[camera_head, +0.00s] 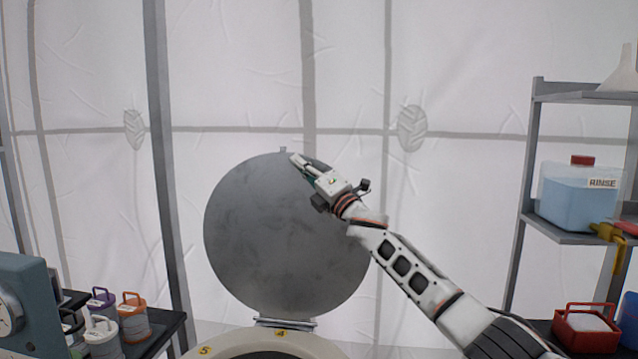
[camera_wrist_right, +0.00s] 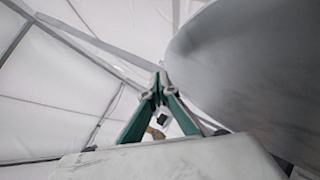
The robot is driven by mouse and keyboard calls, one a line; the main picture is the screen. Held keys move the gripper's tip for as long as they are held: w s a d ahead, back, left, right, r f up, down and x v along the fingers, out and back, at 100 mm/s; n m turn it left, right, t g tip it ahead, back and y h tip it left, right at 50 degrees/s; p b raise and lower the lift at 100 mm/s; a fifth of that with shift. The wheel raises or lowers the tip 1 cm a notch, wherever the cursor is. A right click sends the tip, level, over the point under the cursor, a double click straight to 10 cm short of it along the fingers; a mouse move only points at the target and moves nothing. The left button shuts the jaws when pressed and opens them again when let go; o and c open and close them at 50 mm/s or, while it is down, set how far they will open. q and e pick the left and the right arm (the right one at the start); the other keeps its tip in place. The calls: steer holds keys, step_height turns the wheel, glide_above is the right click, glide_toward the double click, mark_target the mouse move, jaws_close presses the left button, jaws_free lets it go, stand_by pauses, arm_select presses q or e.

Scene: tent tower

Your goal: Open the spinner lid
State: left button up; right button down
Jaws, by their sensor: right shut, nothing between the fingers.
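The spinner lid (camera_head: 270,230) is a round grey disc standing upright on its hinge (camera_head: 285,322), raised above the spinner's pale rim (camera_head: 325,346). A small tab (camera_head: 283,150) shows at its top edge. My right gripper (camera_head: 296,160) is shut and empty, close to the lid's upper edge; I cannot tell whether it touches. In the right wrist view the green fingers (camera_wrist_right: 160,88) meet at their tips, and the lid (camera_wrist_right: 245,65) fills the upper right. My left gripper is not in view.
At right, a shelf (camera_head: 575,97) holds a blue rinse container (camera_head: 577,195), with a red-handled container (camera_head: 586,330) below. At left, a dark table (camera_head: 158,338) carries several small handled canisters (camera_head: 133,318) near a teal device (camera_head: 28,295). White tent walls stand behind.

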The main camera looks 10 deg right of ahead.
steer(key=v, duration=0.9)
steer(key=s+d+f+m+g+h, duration=0.1)
steer(key=s+d+f+m+h, duration=0.35)
steer(key=f, duration=0.75)
steer(key=s+d+f+m+g+h, duration=0.1)
steer(key=s+f+m+h, duration=0.45)
steer(key=f, duration=0.65)
steer(key=s+d+f+m+g+h, duration=0.1)
steer(key=s+d+f+m+h, duration=0.2)
steer(key=s+f+m, duration=0.6)
steer(key=s+d+f+m+g+h, duration=0.25)
steer(key=s+d+f, duration=0.3)
steer(key=s, duration=0.45)
steer(key=s+d+f+m+g+h, duration=0.1)
steer(key=s+d+f+g, duration=0.4)
steer(key=s, duration=0.5)
steer(key=s+d+f+m+g+h, duration=0.15)
steer(key=s+d+f, duration=0.25)
steer(key=s+f, duration=0.45)
steer(key=a+f+m+t+y, duration=0.1)
steer(key=a+f+y, duration=0.3)
steer(key=a+f, duration=0.2)
steer(key=a+f+m+t+y, duration=0.1)
steer(key=a+f+t+y, duration=0.1)
steer(key=a+f, duration=0.4)
steer(key=a+y, duration=0.1)
steer(key=a, duration=0.3)
steer(key=shift+w+a+t+y, duration=0.25)
steer(key=shift+a+t+y, duration=0.05)
steer(key=shift+y, duration=0.1)
